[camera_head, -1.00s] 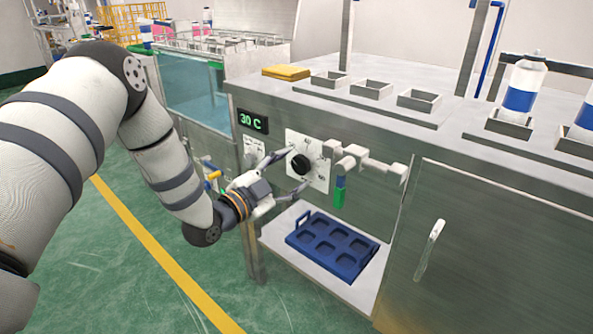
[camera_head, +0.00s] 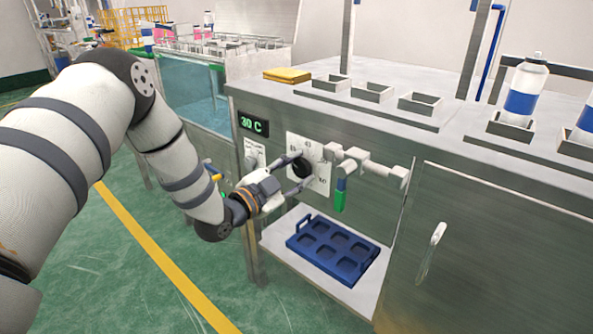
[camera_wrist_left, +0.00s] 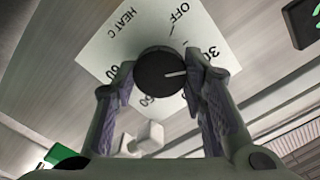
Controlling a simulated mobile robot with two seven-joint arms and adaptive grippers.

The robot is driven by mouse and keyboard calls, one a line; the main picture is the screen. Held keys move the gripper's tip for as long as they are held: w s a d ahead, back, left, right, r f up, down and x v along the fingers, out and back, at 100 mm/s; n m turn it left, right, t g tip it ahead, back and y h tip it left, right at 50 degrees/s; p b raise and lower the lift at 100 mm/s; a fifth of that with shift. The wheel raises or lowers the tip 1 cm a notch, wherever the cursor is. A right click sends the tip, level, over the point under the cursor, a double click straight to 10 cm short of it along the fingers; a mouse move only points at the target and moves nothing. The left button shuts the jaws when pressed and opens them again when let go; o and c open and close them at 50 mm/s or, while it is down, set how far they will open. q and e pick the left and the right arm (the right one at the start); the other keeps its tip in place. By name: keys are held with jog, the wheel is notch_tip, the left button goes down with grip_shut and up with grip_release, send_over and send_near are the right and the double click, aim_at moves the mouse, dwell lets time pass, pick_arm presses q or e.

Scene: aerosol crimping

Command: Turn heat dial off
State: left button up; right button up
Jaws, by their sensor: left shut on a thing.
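The black heat dial (camera_head: 301,167) sits on a white plate (camera_head: 321,181) on the front of the steel cabinet. In the left wrist view the dial (camera_wrist_left: 160,72) has a white pointer line aimed to the right, a little below the "30" mark, with "OFF" above. My left gripper (camera_head: 296,172) is shut on the dial, with one finger on each side of it; its fingers also show in the left wrist view (camera_wrist_left: 160,85). The green display (camera_head: 253,123) above the dial reads 30 C. My right gripper is not in view.
A white pipe valve with a green-ended handle (camera_head: 339,200) is just right of the dial plate. A blue tray (camera_head: 332,249) lies on the shelf below. A cabinet door handle (camera_head: 431,250) is further right. White bottles (camera_head: 525,92) stand on top.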

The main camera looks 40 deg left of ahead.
pick_arm(q)
jog(key=n+p, duration=0.1)
jog(key=n, duration=0.1)
jog(key=shift+r+n, duration=0.15)
jog(key=shift+n, duration=0.15)
jog(key=n+p, duration=0.1)
jog(key=n, duration=0.1)
jog(key=shift+n, duration=0.4)
jog(key=n+p, duration=0.1)
jog(key=n, duration=0.2)
jog(key=shift+n, duration=1.6)
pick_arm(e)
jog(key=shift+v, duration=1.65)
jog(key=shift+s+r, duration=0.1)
pick_arm(q)
jog(key=o, duration=1.2)
jog(key=shift+c, duration=0.2)
jog(key=shift+s, duration=0.1)
